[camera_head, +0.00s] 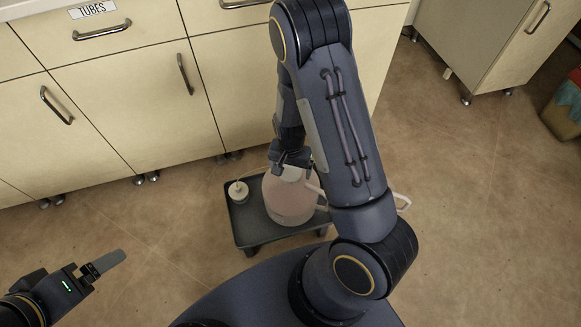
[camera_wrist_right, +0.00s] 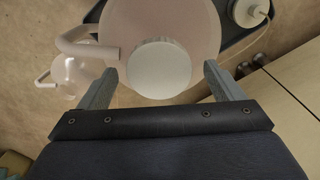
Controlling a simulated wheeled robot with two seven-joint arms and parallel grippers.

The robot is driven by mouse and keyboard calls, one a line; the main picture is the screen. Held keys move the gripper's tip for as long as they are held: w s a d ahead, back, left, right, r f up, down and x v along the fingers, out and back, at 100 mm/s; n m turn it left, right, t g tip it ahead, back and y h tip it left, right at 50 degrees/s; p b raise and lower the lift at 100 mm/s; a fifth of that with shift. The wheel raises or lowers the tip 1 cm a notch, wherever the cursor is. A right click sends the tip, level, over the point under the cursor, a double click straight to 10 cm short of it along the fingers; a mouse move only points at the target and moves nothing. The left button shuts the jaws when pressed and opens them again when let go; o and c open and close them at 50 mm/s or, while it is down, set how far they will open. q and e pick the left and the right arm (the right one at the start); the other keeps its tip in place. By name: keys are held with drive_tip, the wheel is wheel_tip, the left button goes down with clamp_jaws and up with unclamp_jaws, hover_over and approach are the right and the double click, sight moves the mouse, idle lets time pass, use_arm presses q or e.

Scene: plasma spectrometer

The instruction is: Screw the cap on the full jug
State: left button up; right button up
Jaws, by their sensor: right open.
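A large pinkish jug (camera_head: 290,204) stands on a dark low cart (camera_head: 245,230); it also shows in the right wrist view (camera_wrist_right: 205,30). A pale round cap (camera_wrist_right: 160,68) sits over the top of this jug; how tightly it sits cannot be seen. My right gripper (camera_head: 291,166) is just above the jug top. In the right wrist view my right gripper (camera_wrist_right: 161,82) is open, its fingers apart on either side of the cap, with visible gaps. My left gripper (camera_head: 108,262) is at lower left, far from the jug; its finger opening is unclear.
A small white cap-like piece with a tube (camera_head: 238,191) is at the cart's left side. A second, paler jug (camera_wrist_right: 75,72) is beside the cart, mostly hidden by my right arm in the head view. Cream cabinets (camera_head: 110,110) stand behind. Floor at left is clear.

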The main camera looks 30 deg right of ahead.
drive_tip(key=n, duration=0.8)
drive_tip(key=shift+n+b, duration=0.4)
drive_tip(key=n, duration=0.9)
drive_tip(key=shift+n, duration=0.3)
drive_tip(key=c, duration=1.5)
drive_tip(key=shift+w+f+m, duration=0.1)
drive_tip(key=shift+m, duration=0.6)
drive_tip(key=shift+c, duration=0.2)
drive_tip(key=m+b, duration=0.1)
drive_tip(key=m, duration=0.1)
drive_tip(key=shift+m, duration=0.4)
drive_tip(key=m, duration=0.2)
drive_tip(key=shift+m+b, duration=0.3)
drive_tip(key=m, duration=0.2)
drive_tip(key=shift+m, duration=1.4)
drive_tip(key=o, duration=0.9)
drive_tip(key=shift+m, duration=0.7)
drive_tip(key=o, duration=0.6)
drive_tip(key=shift+o, duration=0.2)
